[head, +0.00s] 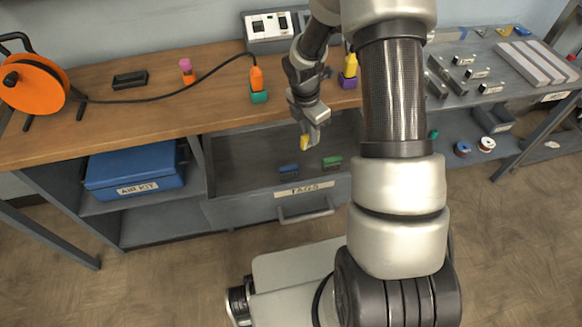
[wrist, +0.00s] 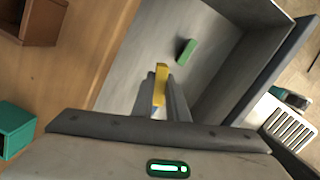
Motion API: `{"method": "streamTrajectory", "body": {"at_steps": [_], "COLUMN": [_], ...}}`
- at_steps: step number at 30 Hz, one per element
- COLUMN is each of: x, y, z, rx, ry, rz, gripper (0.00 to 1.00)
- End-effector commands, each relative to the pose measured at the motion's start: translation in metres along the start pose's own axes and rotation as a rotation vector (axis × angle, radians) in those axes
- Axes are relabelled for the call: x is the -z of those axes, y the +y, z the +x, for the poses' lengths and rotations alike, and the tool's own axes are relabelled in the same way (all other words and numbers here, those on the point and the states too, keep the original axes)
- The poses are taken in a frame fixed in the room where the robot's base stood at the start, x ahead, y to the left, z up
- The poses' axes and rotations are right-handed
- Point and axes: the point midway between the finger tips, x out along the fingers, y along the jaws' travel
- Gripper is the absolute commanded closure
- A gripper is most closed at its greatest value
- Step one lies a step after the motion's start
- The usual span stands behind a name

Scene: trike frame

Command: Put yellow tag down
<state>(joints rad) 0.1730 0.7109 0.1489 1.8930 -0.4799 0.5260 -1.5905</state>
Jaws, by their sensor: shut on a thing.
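The yellow tag (head: 305,142) is held in my gripper (head: 312,138) above the open drawer labelled TAGS (head: 304,189). In the wrist view, the yellow tag (wrist: 160,86) stands out between the fingers of my gripper (wrist: 160,100), which is shut on it. The green tag also shows in the wrist view (wrist: 186,51), beyond the yellow tag. The blue tag is not visible in the wrist view.
The wooden worktop (head: 180,120) lies behind and left of the drawer. On it stand an orange cable reel (head: 32,85), an orange-topped piece in a teal holder (head: 258,92) and a yellow piece in a purple holder (head: 348,76).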

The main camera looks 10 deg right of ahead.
Motion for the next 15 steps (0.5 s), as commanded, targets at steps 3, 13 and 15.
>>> {"method": "streamTrajectory", "body": {"at_steps": [3, 13, 15], "x": [0.003, 0.009, 0.011], "y": [0.000, 0.000, 0.000], "z": [0.022, 0.063, 0.070], "rx": [0.001, -0.001, 0.000], "ry": [0.002, 0.002, 0.002], "rz": [-0.026, -0.022, -0.023], "gripper": [1.00, 1.00, 1.00]}}
